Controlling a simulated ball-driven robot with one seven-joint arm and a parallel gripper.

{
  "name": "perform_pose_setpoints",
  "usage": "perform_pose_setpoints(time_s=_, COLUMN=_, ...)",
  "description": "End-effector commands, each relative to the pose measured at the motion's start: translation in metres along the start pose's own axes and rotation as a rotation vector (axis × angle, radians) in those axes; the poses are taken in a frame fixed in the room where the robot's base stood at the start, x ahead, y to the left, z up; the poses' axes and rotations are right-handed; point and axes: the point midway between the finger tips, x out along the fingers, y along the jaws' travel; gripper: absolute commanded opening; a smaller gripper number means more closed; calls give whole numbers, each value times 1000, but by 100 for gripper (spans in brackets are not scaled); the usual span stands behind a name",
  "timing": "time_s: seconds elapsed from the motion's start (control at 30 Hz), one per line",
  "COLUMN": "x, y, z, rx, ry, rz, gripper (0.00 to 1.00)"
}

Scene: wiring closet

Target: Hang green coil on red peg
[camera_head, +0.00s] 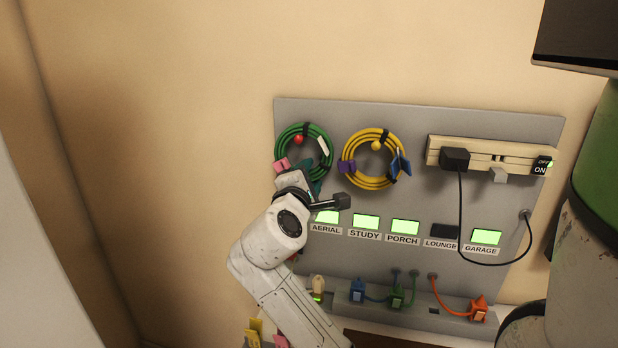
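The green coil (327,160) is a ring of green cable with a black tie at its top, a white piece on its right side and a pink piece at its lower left. It is at the upper left of the grey panel (400,112). The red peg (299,139) shows inside the ring, near its top. The coil appears to hang around the peg, but I cannot tell whether it rests on it. My gripper (303,177) is at the coil's lower edge and overlaps it in view. Its fingers are largely hidden, so its grip is unclear.
A yellow coil (399,145) surrounds a yellow peg (376,146) just to the right. A beige power strip (520,164) holds a black plug (455,159) with a looping cable.

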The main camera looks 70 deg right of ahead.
Motion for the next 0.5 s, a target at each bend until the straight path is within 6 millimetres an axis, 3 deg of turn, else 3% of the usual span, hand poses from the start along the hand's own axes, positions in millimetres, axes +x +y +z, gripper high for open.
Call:
perform_pose_setpoints(time_s=0.33, x=-1, y=0, z=0, rx=0, ry=1, rz=-1, gripper=53)
perform_pose_setpoints(time_s=0.5, x=-12, y=0, z=-1, rx=1, ry=3, rz=-1, gripper=53)
